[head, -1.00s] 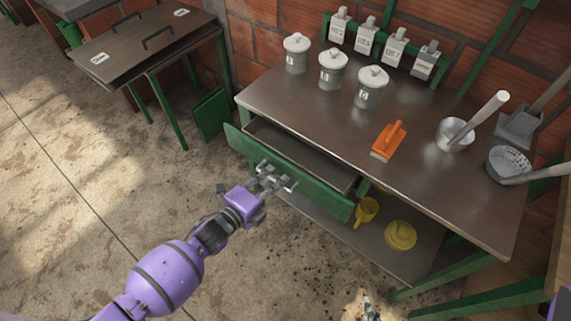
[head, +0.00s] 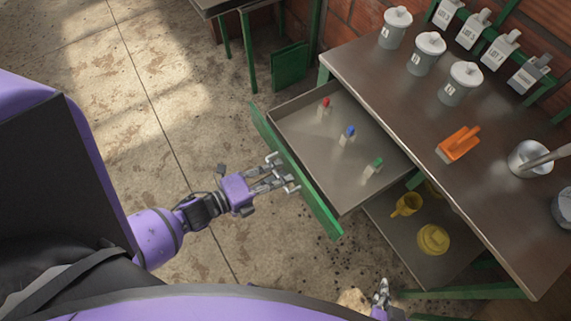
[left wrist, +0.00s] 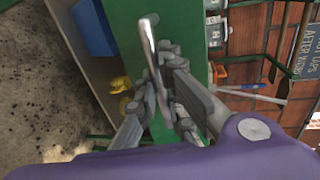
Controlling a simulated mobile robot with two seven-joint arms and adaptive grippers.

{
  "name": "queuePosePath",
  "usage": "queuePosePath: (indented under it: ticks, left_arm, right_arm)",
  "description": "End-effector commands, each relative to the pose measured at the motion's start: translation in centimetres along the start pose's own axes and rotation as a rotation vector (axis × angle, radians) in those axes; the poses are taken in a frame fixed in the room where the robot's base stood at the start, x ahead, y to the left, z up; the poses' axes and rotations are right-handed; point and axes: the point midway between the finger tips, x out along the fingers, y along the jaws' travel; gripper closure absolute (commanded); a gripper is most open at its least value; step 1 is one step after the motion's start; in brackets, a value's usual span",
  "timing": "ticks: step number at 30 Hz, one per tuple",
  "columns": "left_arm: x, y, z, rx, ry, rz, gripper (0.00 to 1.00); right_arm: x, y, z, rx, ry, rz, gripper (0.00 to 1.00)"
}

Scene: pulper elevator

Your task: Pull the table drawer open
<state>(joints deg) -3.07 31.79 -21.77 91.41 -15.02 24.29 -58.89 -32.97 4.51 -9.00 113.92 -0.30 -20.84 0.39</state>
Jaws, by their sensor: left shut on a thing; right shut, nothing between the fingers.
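The table drawer (head: 352,202) is pulled well out of the metal-topped table (head: 400,100), and its inside shows. Its green front (head: 318,208) faces my left arm. My left gripper (head: 287,178) is at the middle of that front, shut on the drawer's metal handle. In the left wrist view the handle (left wrist: 152,45) is a bar passing between the fingers, in front of the green panel (left wrist: 186,28). Three small items with red (head: 326,102), blue (head: 350,131) and green (head: 378,163) tops stand in the drawer. My right gripper (head: 381,290) is shut and empty at the bottom of the head view.
Three lidded canisters (head: 430,52), an orange tool (head: 459,144) and a metal pot (head: 528,158) stand on the tabletop. A yellow jug (head: 407,205) and a yellow round item (head: 433,239) are on the lower shelf. The floor left of the drawer is clear.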

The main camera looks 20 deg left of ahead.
Motion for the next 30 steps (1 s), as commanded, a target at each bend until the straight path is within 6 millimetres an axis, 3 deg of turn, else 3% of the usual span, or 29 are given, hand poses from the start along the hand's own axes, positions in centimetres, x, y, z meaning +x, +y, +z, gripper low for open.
queuePosePath:
  ticks: [11,12,13,23,30]
  left_arm:
    - [-0.1,0.0,0.1,0.0,-0.001,-0.001,1.0]
    - [-0.1,0.0,0.1,0.0,-0.001,-0.001,0.88]
    - [-0.1,0.0,0.1,0.0,-0.001,-0.001,0.84]
    - [-0.2,0.0,0.0,0.0,0.0,0.0,0.83]
    - [-3.4,0.1,0.0,0.0,-0.001,0.004,0.83]
  right_arm:
    - [0.0,-0.1,-0.7,-0.001,0.011,-0.001,1.0]
    - [0.0,-0.1,-0.7,-0.001,0.011,-0.001,1.0]
    - [0.0,-0.1,-0.6,-0.001,0.011,-0.001,1.0]
    - [0.0,0.0,0.0,-0.003,-0.001,-0.001,1.0]
    - [0.0,0.0,-0.1,-0.001,0.002,0.0,1.0]
